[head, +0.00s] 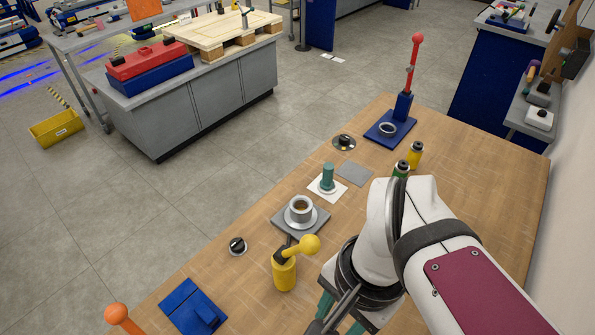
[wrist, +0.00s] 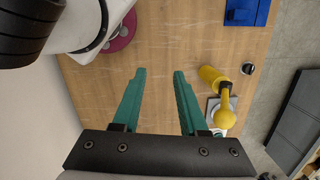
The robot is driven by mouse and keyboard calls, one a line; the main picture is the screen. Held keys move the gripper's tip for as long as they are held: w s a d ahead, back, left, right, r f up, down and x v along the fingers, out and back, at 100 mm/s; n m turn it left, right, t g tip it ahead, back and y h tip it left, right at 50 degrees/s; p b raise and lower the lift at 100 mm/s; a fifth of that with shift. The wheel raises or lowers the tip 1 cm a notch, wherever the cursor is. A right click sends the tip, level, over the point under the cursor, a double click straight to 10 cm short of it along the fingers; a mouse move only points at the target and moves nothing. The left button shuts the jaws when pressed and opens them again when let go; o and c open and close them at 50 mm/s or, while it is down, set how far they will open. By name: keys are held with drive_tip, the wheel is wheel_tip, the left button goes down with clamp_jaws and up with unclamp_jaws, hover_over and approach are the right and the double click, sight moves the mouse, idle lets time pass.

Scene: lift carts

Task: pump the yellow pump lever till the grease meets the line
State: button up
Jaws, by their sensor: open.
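The yellow pump (head: 284,274) stands on the wooden table, with a yellow ball knob (head: 310,244) on its lever, which points up to the right. In the wrist view the yellow pump body (wrist: 211,76) and ball knob (wrist: 226,117) lie right of my fingers. Beyond the pump, a round metal cup (head: 300,206) with brownish content sits on a grey plate (head: 287,228). I cannot make out a line in it. My gripper (wrist: 159,75) is open and empty above bare table; its teal fingers show beside the pump in the head view, partly hidden by my arm.
A black dial (head: 237,246) and blue block (head: 194,308) lie left of the pump. An orange ball (head: 117,313) rises at the bottom left. Farther back are a green post (head: 327,178), green and yellow bottles (head: 415,156) and a red-topped lever on a blue base (head: 403,107).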

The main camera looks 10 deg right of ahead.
drive_tip(key=w+r+m, duration=0.1)
drive_tip(key=m, duration=0.2)
drive_tip(key=w+d+r+m, duration=0.1)
drive_tip(key=w+r+m, duration=0.1)
drive_tip(key=m, duration=0.1)
drive_tip(key=w+r+m, duration=0.1)
drive_tip(key=w+m, duration=0.1)
drive_tip(key=m, duration=0.2)
drive_tip(key=shift+d+r+h, duration=0.2)
drive_tip(key=shift+h, duration=0.2)
drive_tip(key=c, duration=0.5)
drive_tip(key=w+m, duration=0.1)
drive_tip(key=m, duration=0.1)
drive_tip(key=r+m, duration=0.1)
drive_tip(key=m, duration=0.1)
drive_tip(key=w+d+r+m, duration=0.1)
drive_tip(key=m, duration=0.2)
drive_tip(key=shift+w+r, duration=0.25)
drive_tip(key=shift+w, duration=0.1)
clamp_jaws()
drive_tip(key=m, duration=0.2)
hover_over(297, 250)
drive_tip(key=s+d, duration=0.4)
drive_tip(key=shift+f, duration=4.15)
drive_tip(key=shift+w+a, duration=0.1)
drive_tip(key=shift+w, duration=0.1)
drive_tip(key=shift+a+r, duration=0.1)
